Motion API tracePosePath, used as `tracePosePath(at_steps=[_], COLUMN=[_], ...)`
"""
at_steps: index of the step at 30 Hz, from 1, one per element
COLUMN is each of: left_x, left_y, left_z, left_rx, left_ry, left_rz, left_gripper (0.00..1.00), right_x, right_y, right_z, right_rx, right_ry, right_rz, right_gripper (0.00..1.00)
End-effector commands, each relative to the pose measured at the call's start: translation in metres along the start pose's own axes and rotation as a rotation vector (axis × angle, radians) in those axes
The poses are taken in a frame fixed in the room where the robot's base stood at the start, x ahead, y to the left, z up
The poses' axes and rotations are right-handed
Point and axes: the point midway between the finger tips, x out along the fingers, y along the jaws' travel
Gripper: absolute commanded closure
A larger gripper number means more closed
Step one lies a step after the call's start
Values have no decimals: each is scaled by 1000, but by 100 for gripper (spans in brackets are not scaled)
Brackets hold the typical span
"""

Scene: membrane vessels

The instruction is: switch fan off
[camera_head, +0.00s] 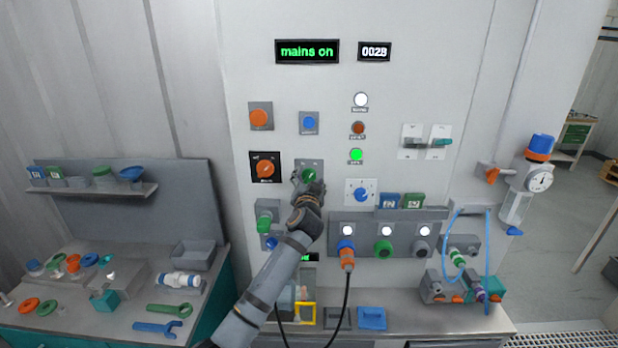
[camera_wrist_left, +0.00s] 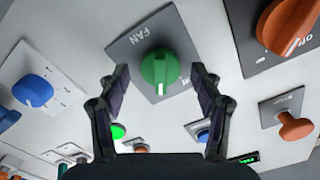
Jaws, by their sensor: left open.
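The fan switch is a green knob on a grey plate marked FAN. It shows in the head view (camera_head: 309,174), partly hidden by my left gripper, and in the left wrist view (camera_wrist_left: 165,66). A white mark on the knob points toward the bottom of the left wrist view. My left gripper (camera_head: 309,181) is at the knob in the head view. In the left wrist view the open fingers (camera_wrist_left: 158,78) lie on either side of the knob, with gaps at both sides. I cannot tell whether the tips reach past its front face. My right gripper is not in view.
An orange rotary knob (camera_head: 265,168) on a black plate sits close left of the fan switch. A blue button (camera_head: 309,122) is above it and a blue knob (camera_head: 361,194) is to the right. The display (camera_head: 307,51) reads "mains on". A bench (camera_head: 365,293) stands below.

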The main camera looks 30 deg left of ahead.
Motion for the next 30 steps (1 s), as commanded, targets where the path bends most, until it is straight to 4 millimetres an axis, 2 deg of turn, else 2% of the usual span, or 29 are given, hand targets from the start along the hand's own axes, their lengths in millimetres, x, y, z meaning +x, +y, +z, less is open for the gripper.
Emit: tracePosePath(at_steps=[4, 16, 23, 30], left_x=[0, 0, -1, 0], left_y=[0, 0, 1, 3], left_z=[0, 0, 2, 5], left_rx=[0, 0, -24, -145], left_ry=[0, 0, 2, 4], left_rz=[0, 0, 0, -1], left_gripper=[36, 88, 89, 89], right_x=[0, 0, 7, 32], right_y=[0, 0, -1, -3], right_z=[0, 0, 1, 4], right_rx=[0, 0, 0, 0], right_ry=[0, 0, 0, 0], right_rz=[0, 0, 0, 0], right_gripper=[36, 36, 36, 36])
